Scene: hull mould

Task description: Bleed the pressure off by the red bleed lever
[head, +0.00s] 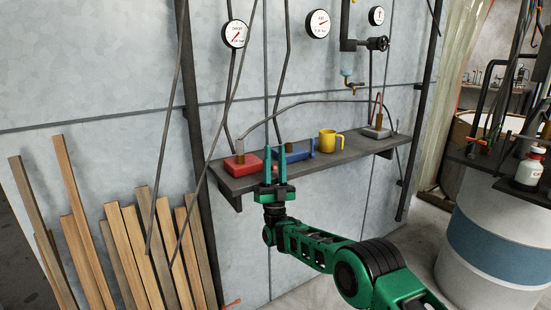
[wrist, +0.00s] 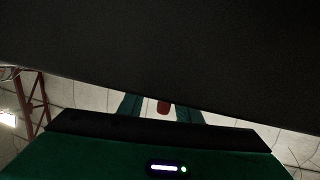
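My gripper (head: 275,165) points upward at the front edge of the dark shelf (head: 320,160), its two green fingers apart with nothing seen held. In the wrist view the fingers (wrist: 161,108) show beyond the dark shelf underside (wrist: 160,50), with a small red piece (wrist: 163,107) between them; I cannot tell what it belongs to. A grey block (head: 376,133) at the right carries a thin reddish upright lever (head: 378,108). I cannot tell which part is the bleed lever.
A yellow mug (head: 328,141) stands on the shelf. Dial gauges (head: 235,34) and a valve with pipework (head: 376,43) are on the wall above. Hoses hang around the shelf. Wooden boards (head: 130,245) lean at the left; a drum (head: 490,240) stands at the right.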

